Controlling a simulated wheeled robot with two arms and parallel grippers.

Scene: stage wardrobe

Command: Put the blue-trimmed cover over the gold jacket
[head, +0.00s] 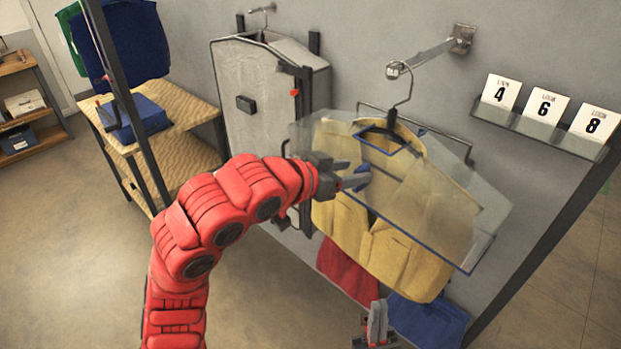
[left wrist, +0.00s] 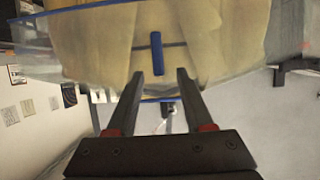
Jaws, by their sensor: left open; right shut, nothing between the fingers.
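The gold jacket (head: 415,268) hangs on a hanger from a wall hook. The clear blue-trimmed cover (head: 487,215) is around its upper part, tilted, with its blue lower edge crossing the jacket; the jacket's lower part shows bare below. My left gripper (head: 352,173) is open at the cover's left front, close to a blue tab. In the left wrist view the blue tab (left wrist: 156,53) stands just beyond the open fingertips (left wrist: 160,75), apart from them, with gold cloth (left wrist: 100,45) behind. My right gripper (head: 377,312) is shut and empty, low below the jacket.
A grey garment bag (head: 250,85) hangs to the left on the wall. Red cloth (head: 345,270) and blue cloth (head: 430,320) hang below the jacket. A number-card shelf (head: 540,128) is at right. A wooden shelf unit (head: 190,110) stands at left.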

